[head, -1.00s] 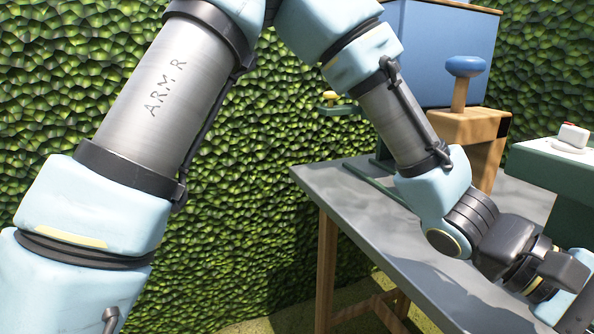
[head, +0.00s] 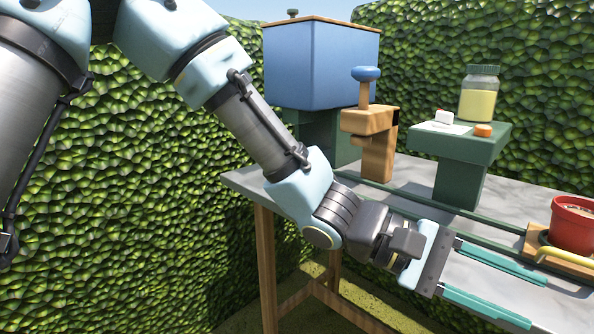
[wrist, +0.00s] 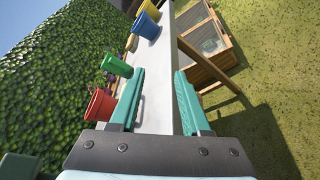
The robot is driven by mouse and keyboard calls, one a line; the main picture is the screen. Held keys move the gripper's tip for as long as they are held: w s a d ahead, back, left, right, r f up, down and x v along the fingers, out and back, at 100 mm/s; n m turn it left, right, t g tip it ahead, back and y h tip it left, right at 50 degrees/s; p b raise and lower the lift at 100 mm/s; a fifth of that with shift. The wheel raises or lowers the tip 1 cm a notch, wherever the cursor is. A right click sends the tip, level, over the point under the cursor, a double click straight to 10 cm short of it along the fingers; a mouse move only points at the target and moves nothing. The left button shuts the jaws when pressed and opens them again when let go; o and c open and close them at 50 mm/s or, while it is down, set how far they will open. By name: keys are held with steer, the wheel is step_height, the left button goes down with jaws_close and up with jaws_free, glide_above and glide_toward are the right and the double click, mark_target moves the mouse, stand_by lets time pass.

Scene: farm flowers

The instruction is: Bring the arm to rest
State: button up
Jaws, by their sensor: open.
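My gripper (head: 512,294) is at the lower right of the head view, over the front side of the grey table (head: 415,183). Its two teal fingers are apart, with nothing between them. My arm comes down from the upper left to it. In the wrist view my gripper (wrist: 157,103) also shows open and empty, with the pale table top behind the fingers.
A red pot (head: 573,226) stands on a wooden carrier at the right. A green stand (head: 462,150) bears a jar (head: 479,92) and small items. A blue box (head: 320,65) and a wooden post (head: 375,150) are behind. The wrist view shows green (wrist: 118,66), yellow (wrist: 146,12) and blue (wrist: 145,25) pots.

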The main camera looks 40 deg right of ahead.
steer(key=w+a+f+n+t, duration=0.1)
steer(key=w+a+f+t, duration=0.25)
steer(key=w, duration=0.65)
steer(key=w+a+f+t, duration=0.25)
steer(key=w+f, duration=0.25)
steer(key=w, duration=0.5)
steer(key=w+a+f+n+t+y, duration=0.1)
steer(key=w+a+f+t, duration=0.15)
steer(key=w+a, duration=0.55)
steer(key=w+a+f+n+t, duration=0.1)
steer(key=w+a+t, duration=0.2)
steer(key=w+a, duration=0.55)
steer(key=w+a+r+n+t+y, duration=0.1)
steer(key=w+a+t, duration=0.1)
steer(key=w+a, duration=0.35)
steer(key=w+a+n+t+y, duration=0.1)
steer(key=w+a, duration=0.2)
steer(key=a, duration=0.6)
steer(key=w+a+r+n+t+y, duration=0.15)
steer(key=w+a, duration=0.25)
steer(key=a, duration=0.4)
step_height(320, 180, up, 16)
steer(key=p, duration=1.6)
steer(key=shift+a, duration=0.4)
steer(key=shift+w+f, duration=0.1)
steer(key=shift+f, duration=0.05)
